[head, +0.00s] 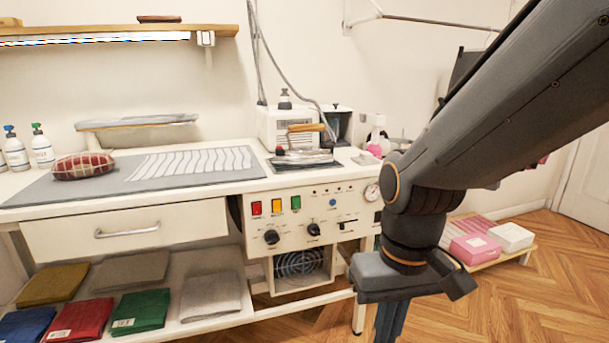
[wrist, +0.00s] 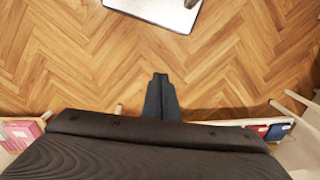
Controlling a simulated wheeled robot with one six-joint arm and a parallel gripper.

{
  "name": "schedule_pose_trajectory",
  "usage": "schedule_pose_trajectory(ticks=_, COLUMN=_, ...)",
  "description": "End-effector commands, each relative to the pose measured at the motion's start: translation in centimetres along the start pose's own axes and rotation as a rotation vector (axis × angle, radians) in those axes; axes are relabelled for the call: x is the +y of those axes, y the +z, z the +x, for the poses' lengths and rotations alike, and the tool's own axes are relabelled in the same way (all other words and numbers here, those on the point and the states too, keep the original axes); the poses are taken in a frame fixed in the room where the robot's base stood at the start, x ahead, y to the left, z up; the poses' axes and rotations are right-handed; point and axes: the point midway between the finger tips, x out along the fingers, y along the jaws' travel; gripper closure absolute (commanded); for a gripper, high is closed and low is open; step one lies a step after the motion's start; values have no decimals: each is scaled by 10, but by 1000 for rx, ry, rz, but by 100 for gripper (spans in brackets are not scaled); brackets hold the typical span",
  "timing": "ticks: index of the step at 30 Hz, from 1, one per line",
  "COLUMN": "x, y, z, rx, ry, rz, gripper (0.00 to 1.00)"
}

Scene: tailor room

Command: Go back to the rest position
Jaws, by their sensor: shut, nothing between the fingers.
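My gripper (head: 390,322) hangs straight down in the right part of the head view, in front of the workbench's right end. Its lower end is cut off by the bottom edge there. In the wrist view my gripper (wrist: 161,78) points at the wooden floor. Its two dark fingers lie together with nothing between them. My dark arm reaches in from the upper right of the head view and hides part of the room behind it.
The white workbench (head: 215,185) holds a plaid cushion (head: 83,166) and an iron (head: 300,140). Folded cloths (head: 140,310) lie on its lower shelf. Pink and white boxes (head: 475,248) sit on a low rack at right. The floor (wrist: 230,60) below my gripper is bare.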

Motion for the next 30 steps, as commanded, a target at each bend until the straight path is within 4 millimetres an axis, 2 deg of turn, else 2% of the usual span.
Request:
schedule_pose_trajectory(ticks=1, x=3, y=1, z=-8, rx=-1, ry=2, rz=10, gripper=100)
schedule_pose_trajectory(ticks=8, x=20, y=3, z=-28, rx=-3, ry=15, rz=61, gripper=100)
schedule_pose_trajectory(ticks=16, x=51, y=11, z=-60, rx=-5, ry=34, rz=145, gripper=100)
schedule_pose_trajectory(ticks=22, x=64, y=14, z=-68, rx=-4, ry=41, rz=175, gripper=100)
schedule_pose_trajectory(ticks=30, x=66, y=14, z=-67, rx=-4, ry=42, rz=180, gripper=100)
